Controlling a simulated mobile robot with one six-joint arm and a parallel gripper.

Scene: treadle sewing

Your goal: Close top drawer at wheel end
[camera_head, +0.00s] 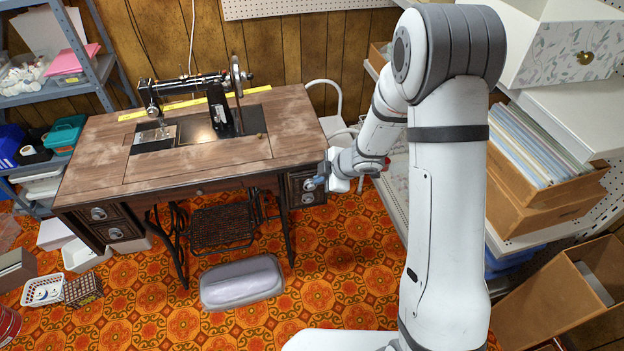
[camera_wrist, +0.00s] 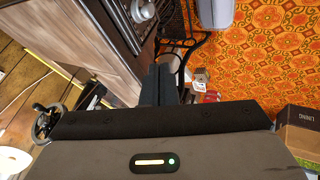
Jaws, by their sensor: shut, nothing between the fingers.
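The treadle sewing machine table (camera_head: 95,150) has its handwheel (camera_head: 236,76) toward the right end; the wheel also shows at the left of the wrist view (camera_wrist: 45,122). Under the right end is a stack of dark drawers with silver pulls. In the wrist view, drawer fronts with silver pulls (camera_wrist: 143,11) show at the top. My gripper (camera_wrist: 166,70) is shut and empty beside the drawers; I cannot tell whether it touches them.
A grey cushion-like thing (camera_head: 241,282) lies on the patterned floor in front of the treadle (camera_head: 222,226). A shelf with folders and boxes (camera_head: 545,190) stands at the right. A white chair (camera_head: 334,122) is behind the table's right end. The floor in front of the drawers is clear.

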